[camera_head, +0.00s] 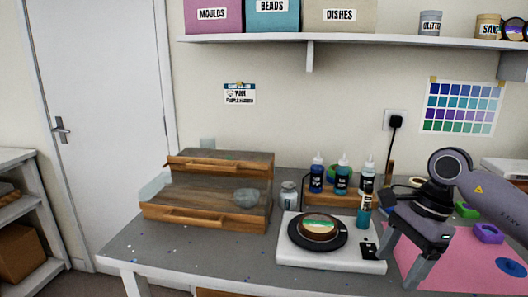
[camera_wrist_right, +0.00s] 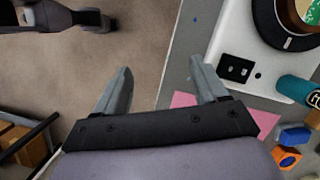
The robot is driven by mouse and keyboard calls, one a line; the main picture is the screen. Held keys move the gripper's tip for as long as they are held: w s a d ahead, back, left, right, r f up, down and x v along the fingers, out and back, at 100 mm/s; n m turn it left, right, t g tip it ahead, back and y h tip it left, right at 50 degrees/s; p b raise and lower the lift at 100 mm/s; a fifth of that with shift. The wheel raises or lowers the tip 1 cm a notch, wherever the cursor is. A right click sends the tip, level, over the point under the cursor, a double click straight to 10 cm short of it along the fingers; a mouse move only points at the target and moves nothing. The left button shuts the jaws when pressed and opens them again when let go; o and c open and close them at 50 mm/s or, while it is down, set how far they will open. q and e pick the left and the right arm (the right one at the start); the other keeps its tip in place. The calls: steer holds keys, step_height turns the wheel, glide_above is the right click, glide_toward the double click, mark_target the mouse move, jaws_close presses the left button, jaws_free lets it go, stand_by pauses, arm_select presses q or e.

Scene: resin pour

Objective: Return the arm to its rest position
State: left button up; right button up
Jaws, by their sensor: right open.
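My right gripper (camera_head: 392,268) is open and empty in the head view, in front of the right edge of the white scale and over the table's front edge. Its two fingers also show in the right wrist view (camera_wrist_right: 160,88), apart, with floor and the table edge beneath and nothing between them. My right arm comes in from the right side of the head view. My left gripper is not in the head view.
A pink mat (camera_head: 465,275) lies at right. The table's front left (camera_head: 190,262) is mostly clear.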

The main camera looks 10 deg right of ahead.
steer(key=s+a+f+m+t+y, duration=0.1)
steer(key=s+a+m+t+y, duration=0.1)
steer(key=a+m+y, duration=0.75)
steer(key=s+a+f+m+t+y, duration=0.15)
steer(key=a+m+y, duration=0.45)
steer(key=a, duration=0.7)
steer(key=d+f+m+t+h, duration=0.45)
steer(key=m+t, duration=0.25)
steer(key=m, duration=0.5)
steer(key=d+f+m+t+h, duration=0.3)
steer(key=f+m+t+h, duration=0.3)
steer(key=m, duration=0.7)
steer(key=s+d+f+m+g+h, duration=0.2)
steer(key=s+f+m+h, duration=0.1)
steer(key=s+f+m, duration=0.3)
steer(key=s+d+f+m+g+h, duration=0.3)
steer(key=s+f+m, duration=0.3)
steer(key=f, duration=0.4)
steer(key=shift+s+f+g+p, duration=0.25)
steer(key=shift+f+g+p, duration=0.05)
steer(key=shift+g, duration=0.05)
